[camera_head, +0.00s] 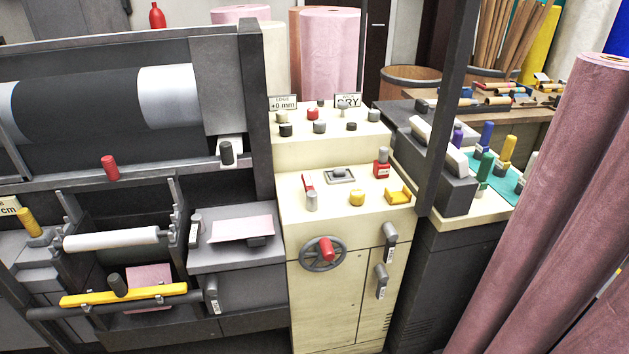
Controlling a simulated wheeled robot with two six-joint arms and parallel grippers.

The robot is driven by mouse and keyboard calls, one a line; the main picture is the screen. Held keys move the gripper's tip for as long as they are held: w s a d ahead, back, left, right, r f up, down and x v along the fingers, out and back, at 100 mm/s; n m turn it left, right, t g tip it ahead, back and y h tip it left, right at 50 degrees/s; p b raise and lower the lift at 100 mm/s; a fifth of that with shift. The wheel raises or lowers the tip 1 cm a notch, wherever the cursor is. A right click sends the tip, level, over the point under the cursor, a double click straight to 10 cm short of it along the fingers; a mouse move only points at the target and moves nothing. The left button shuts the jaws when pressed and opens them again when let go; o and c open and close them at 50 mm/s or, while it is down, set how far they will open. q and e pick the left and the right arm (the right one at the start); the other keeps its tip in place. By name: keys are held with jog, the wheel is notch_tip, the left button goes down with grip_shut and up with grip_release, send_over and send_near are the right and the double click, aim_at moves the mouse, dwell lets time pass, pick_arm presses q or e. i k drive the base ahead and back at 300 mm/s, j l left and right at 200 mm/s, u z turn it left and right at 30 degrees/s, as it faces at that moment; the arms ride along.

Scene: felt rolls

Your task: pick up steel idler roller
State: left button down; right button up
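A pale, smooth roller (110,240) lies roughly level between two dark side brackets in the lower left of the head view. It looks most like the steel idler roller, but its material is hard to tell. A dark grey bar (55,312) runs below it, beside a yellow bar (150,293) with a dark knob. Neither of my grippers shows in this view.
A large dark roll (80,105) sits in the machine frame above. A cream control cabinet (345,205) with a handwheel (323,254) stands at centre. A dark post (450,100) rises right of it. Tall mauve felt rolls (545,190) lean at the right.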

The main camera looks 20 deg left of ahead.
aim_at(149, 235)
jog(key=u, duration=1.9)
